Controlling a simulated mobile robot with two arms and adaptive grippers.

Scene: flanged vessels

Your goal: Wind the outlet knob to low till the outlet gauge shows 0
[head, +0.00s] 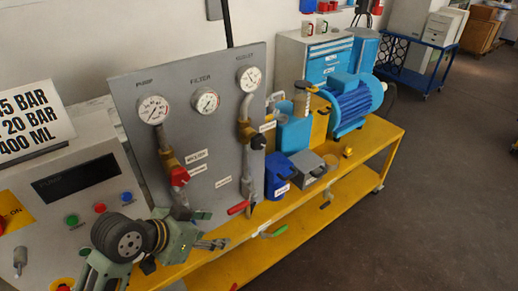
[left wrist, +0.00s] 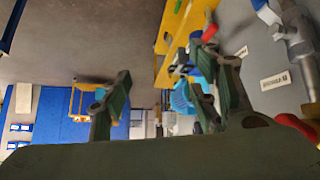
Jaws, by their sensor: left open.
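A grey upright panel (head: 215,165) carries three round white gauges: the pump gauge (head: 152,109), the filter gauge (head: 206,101) and the vessel gauge (head: 249,79). I cannot read a label marked outlet, and the needles are too small to read surely. A red valve handle (head: 179,177) sits on the pipe below the pump gauge. A red lever (head: 238,207) is at the foot of the right pipe. My left gripper (head: 222,244) is in front of the panel's lower edge, empty. Its spread fingers show in the left wrist view (left wrist: 158,95). My right gripper is out of view.
A control box (head: 60,215) with coloured buttons stands at the left under a sign (head: 32,122). The yellow bench (head: 360,155) carries a blue motor (head: 350,105) and a blue container (head: 279,176). Open floor (head: 440,200) lies to the right.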

